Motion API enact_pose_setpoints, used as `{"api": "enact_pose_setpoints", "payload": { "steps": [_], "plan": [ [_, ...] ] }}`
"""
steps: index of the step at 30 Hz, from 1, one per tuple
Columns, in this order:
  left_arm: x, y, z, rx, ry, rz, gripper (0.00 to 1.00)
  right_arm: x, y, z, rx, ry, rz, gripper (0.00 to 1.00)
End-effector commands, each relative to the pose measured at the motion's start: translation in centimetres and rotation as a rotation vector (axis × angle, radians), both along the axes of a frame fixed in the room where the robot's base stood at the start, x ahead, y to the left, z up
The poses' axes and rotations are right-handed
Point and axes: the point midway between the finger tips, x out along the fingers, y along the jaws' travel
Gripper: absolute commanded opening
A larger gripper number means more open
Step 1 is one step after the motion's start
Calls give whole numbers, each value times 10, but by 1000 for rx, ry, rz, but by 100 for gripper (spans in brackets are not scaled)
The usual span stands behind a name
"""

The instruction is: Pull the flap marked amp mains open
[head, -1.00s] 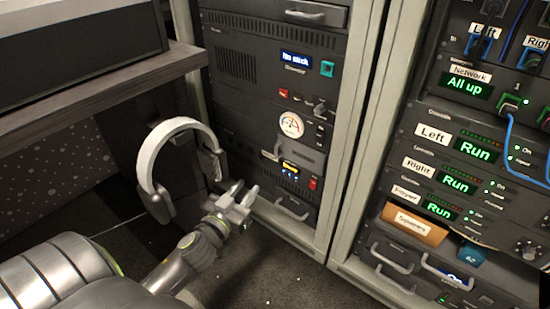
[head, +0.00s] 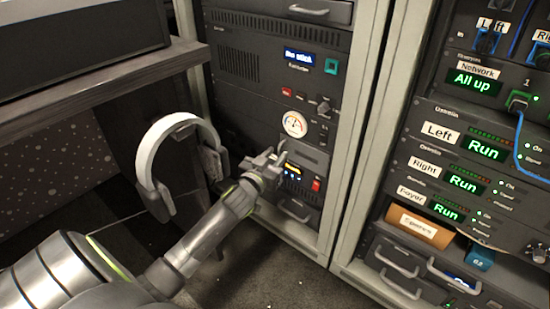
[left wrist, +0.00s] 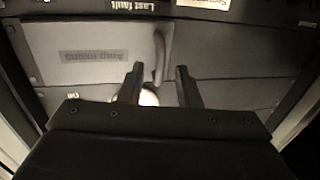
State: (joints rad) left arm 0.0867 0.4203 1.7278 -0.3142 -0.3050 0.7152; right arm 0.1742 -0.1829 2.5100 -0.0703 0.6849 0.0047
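The flap marked amp mains is a light grey panel (left wrist: 60,72) in the left wrist view, its label upside down. It lies flat against the rack front. A curved bar handle (left wrist: 164,45) stands along one edge of it. In the head view the flap (head: 312,154) sits below the round dial, partly hidden by my left gripper (head: 275,157). In the left wrist view the two dark fingers of my left gripper (left wrist: 160,70) are apart, with the lower part of the handle between them. I cannot tell whether either finger touches it. My right gripper is not in view.
A round dial (head: 294,124) and a red switch (head: 316,185) are close by on the same rack. White headphones (head: 150,165) hang under the desk (head: 100,88) left of my forearm. A second rack with green displays (head: 484,149) stands at right. The floor is clear.

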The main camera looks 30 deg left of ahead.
Motion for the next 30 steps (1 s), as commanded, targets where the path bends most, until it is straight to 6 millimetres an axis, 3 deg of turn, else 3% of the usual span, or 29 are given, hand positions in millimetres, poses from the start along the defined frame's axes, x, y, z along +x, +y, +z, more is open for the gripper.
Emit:
{"api": "enact_pose_setpoints", "payload": {
  "steps": [11, 18, 30],
  "plan": [
    [4, 0, 0, 0, 0, 0, 31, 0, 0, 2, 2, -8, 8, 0],
    [3, 0, 0, 0, 0, 0, 1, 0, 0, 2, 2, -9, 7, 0],
    [3, 1, 0, 0, 0, 3, 0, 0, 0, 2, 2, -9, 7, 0]
  ]
}}
